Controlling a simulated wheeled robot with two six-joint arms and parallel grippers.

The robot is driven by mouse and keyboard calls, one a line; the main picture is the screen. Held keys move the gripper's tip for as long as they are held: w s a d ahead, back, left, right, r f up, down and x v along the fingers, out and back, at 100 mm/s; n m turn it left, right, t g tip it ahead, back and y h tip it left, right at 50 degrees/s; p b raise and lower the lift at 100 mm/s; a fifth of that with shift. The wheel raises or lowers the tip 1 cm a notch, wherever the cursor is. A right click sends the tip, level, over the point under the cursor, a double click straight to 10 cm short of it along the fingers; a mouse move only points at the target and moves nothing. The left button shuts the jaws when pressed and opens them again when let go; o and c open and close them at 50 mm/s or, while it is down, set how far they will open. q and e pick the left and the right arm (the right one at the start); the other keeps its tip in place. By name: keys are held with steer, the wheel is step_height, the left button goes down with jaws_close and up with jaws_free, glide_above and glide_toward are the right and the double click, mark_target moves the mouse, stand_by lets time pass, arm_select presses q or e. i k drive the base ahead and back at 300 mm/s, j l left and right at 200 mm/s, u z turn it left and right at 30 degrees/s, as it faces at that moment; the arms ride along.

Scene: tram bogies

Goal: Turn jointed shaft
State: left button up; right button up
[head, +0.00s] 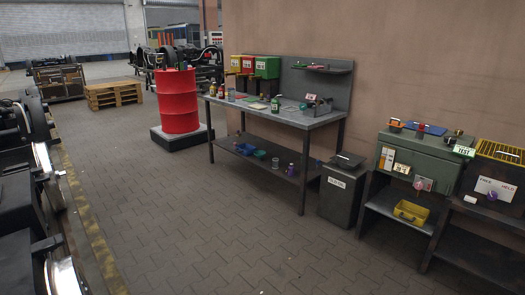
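I cannot make out a jointed shaft for certain in the head view. Dark bogie parts with shiny wheel rims (62,275) stand along the left edge, cut off by the frame. At the right, a green-grey cabinet (425,150) with a "TEST" sign (463,151) carries small orange, blue and dark items on top. A pink-red round piece (420,184) is on its front. Neither of my grippers is in view.
A workbench (300,120) with bottles and bins stands against the wall. A grey bin (342,192) is beside it. A red drum (179,103) and wooden pallets (113,94) are further back. A yellow crate (500,152) is far right. The paved floor in the middle is clear.

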mark_target(303, 107)
steer(key=i, duration=2.55)
